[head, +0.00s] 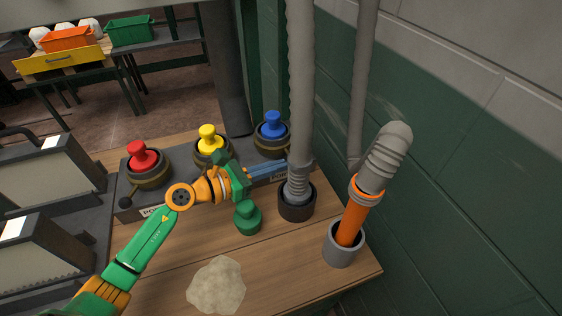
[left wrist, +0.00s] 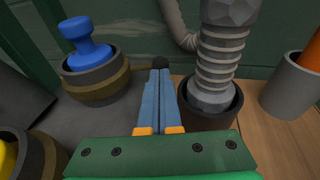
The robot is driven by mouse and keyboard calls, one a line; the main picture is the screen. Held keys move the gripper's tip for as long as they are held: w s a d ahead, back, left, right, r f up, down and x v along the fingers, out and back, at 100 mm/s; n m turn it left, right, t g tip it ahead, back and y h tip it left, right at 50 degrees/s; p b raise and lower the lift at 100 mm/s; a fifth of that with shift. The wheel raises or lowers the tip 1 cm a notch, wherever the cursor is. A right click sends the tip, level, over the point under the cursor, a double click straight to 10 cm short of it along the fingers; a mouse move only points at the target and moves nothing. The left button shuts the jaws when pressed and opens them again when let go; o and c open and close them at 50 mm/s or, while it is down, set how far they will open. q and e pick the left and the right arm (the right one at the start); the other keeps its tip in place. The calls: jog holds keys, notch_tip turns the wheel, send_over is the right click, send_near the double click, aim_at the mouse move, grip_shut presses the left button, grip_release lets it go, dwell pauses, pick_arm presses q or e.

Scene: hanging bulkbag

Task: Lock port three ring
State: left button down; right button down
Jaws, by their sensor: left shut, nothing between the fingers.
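A row of three ports stands on a dark grey block, holding a red plug (head: 142,156), a yellow plug (head: 209,138) and a blue plug (head: 272,124). The port with the blue plug, at the right end, has a dark and brass-brown ring (left wrist: 98,88). A short lever runs right from this ring to a black ball knob (left wrist: 160,62). My left gripper (head: 282,165) is shut and empty, with its blue fingers in front of that port. In the left wrist view its fingertips (left wrist: 160,72) are right at the knob; I cannot tell whether they touch. My right gripper is out of view.
A grey hose (head: 300,90) stands in a black socket (head: 297,207), just right of my fingers. An orange pipe (head: 352,222) stands in a grey cup (head: 343,250). A green plug (head: 247,218) and a pale heap (head: 217,286) lie on the wooden table. A green wall closes the right side.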

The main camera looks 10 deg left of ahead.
pick_arm(q)
jog(key=shift+x, duration=0.8)
jog(key=shift+w+d+p, duration=0.15)
jog(key=shift+w+d, duration=0.2)
jog(key=shift+d, duration=0.2)
jog(key=shift+w+d+p, duration=0.15)
jog(key=shift+w+d, duration=0.15)
jog(key=shift+d, duration=0.25)
jog(key=shift+s+a, duration=0.1)
